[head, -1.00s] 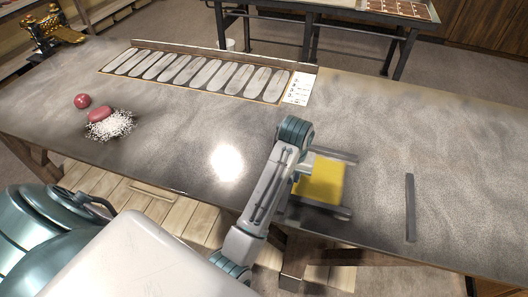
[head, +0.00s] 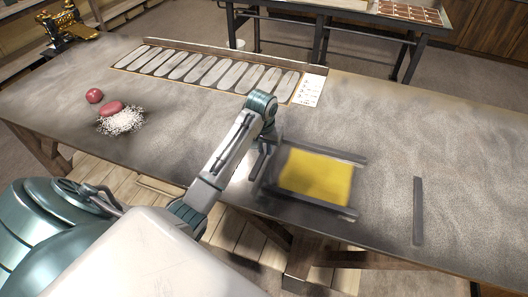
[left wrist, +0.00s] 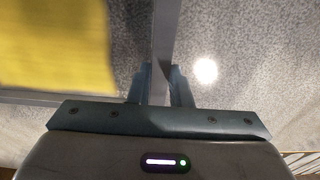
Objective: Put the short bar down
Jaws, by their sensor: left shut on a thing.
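My left gripper (left wrist: 160,85) is shut on a grey metal bar, the short bar (left wrist: 164,35), which runs up the left wrist view between its fingers. In the head view this bar (head: 259,163) is at the left end of the yellow slab (head: 316,178), partly covered by my arm. The slab also shows at the left of the left wrist view (left wrist: 50,45), apart from the held bar. I cannot tell whether the bar touches the table. My right gripper is not in view.
Dark bars lie along the slab's far side (head: 325,151) and near side (head: 310,203). Another bar (head: 418,210) lies apart on the right of the table (head: 460,180). Red lumps (head: 110,108) and white grains (head: 122,121) are at left. Several oval plates (head: 205,72) line the back.

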